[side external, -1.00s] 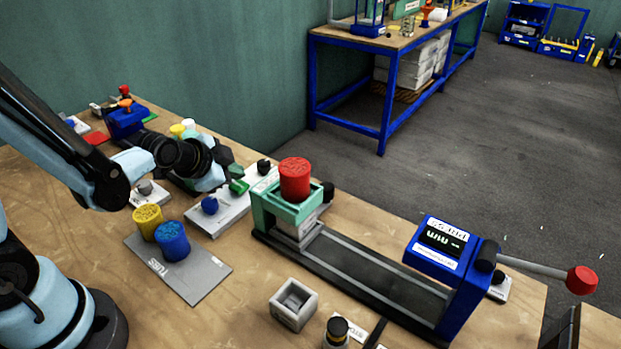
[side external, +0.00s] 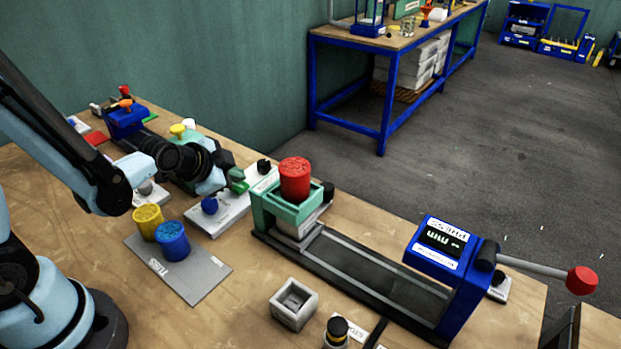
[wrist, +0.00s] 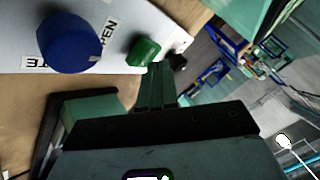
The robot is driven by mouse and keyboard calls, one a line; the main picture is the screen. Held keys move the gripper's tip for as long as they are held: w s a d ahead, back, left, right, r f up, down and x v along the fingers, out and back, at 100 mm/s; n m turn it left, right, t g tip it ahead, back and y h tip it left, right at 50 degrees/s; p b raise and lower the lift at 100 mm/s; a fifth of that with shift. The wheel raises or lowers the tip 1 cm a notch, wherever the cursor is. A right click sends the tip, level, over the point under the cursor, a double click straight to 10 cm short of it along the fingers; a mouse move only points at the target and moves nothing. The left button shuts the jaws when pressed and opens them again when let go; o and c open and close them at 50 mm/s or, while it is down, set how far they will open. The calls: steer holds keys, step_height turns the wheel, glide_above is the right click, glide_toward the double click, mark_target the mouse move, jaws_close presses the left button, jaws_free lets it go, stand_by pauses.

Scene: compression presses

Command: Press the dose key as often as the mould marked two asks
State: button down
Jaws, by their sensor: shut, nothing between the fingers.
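A green key (wrist: 143,52) stands on a white panel, beside a large blue knob (wrist: 70,42). In the side view the panel (side external: 222,219) lies left of the press, with the blue knob (side external: 210,205) and the green key (side external: 240,187) on it. My gripper (wrist: 158,72) is shut and empty, its fingertips close beside the key in the wrist view; I cannot tell whether they touch. It also shows in the side view (side external: 236,174). A red cylinder (side external: 295,180) sits in the press's green holder (side external: 285,211). No mould marked two is legible.
A yellow cylinder (side external: 148,222) and a blue cylinder (side external: 172,241) stand on a grey plate (side external: 190,287). The blue press head (side external: 437,250) has a red-knobbed lever (side external: 580,280). A grey square cup (side external: 293,303) stands in front. Bare table lies between plate and cup.

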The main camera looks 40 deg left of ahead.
mark_target(235, 190)
steer(key=shift+r, duration=0.1)
stand_by(0.4)
steer(key=shift+r, duration=0.35)
steer(key=shift+r, duration=2.5)
steer(key=shift+s+d+r, duration=0.2)
steer(key=shift+s+r, duration=0.05)
steer(key=shift+s, duration=0.05)
steer(key=s+d+r+n+g+h, duration=0.1)
steer(key=s+d+r+n+g, duration=0.1)
steer(key=s+n, duration=0.5)
steer(key=shift+s+d+r+n, duration=0.4)
steer(key=shift+s+d+r, duration=0.25)
steer(key=shift+s, duration=0.35)
